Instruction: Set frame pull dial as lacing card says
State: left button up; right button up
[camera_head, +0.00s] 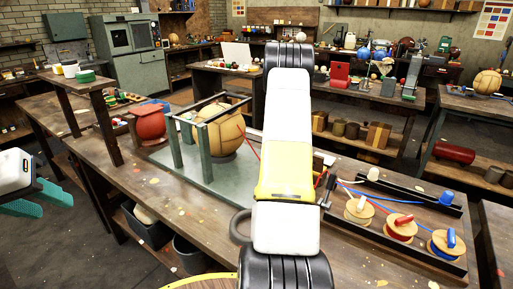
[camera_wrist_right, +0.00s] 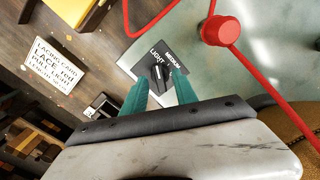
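The black dial (camera_wrist_right: 157,80) sits on a dark plate in the right wrist view, with the words LIGHT and MEDIUM beside it. My right gripper (camera_wrist_right: 161,76) has its teal fingers apart on either side of the dial; I cannot tell if they touch it. The white lacing card (camera_wrist_right: 52,67) lies on the bench at left; its small print is hard to read. The green-grey frame (camera_head: 178,140) stands around a tan leather ball (camera_head: 226,137) in the head view. My right arm hides the dial there. My left gripper (camera_head: 56,207) is open and empty, off the bench's left side.
A red cord (camera_wrist_right: 262,75) with a red knob (camera_wrist_right: 221,30) runs close to my right gripper. Spools with white, red (camera_head: 401,227) and blue pegs stand in a dark tray at right. A red ball (camera_head: 150,123) is left of the frame. The front left bench top is mostly clear.

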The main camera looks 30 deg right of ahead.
notch_tip(320, 180, up, 8)
jog(key=shift+f, duration=0.25)
dwell(0.4)
jog(key=shift+a+r, duration=0.1)
jog(key=s+a+r+t, duration=0.2)
jog(key=s+a+r, duration=0.2)
jog(key=a+r, duration=0.5)
jog(key=s+a+r+t, duration=0.1)
jog(key=s+a+r, duration=0.5)
jog(key=a, duration=0.6)
jog(key=s+a+n+t+y, duration=0.1)
jog(key=s+a+t+y, duration=0.1)
jog(key=s+a, duration=1.3)
jog(key=s+t, duration=0.1)
jog(key=s, duration=0.2)
jog(key=shift+s+a+r, duration=0.2)
jog(key=shift+r, duration=0.15)
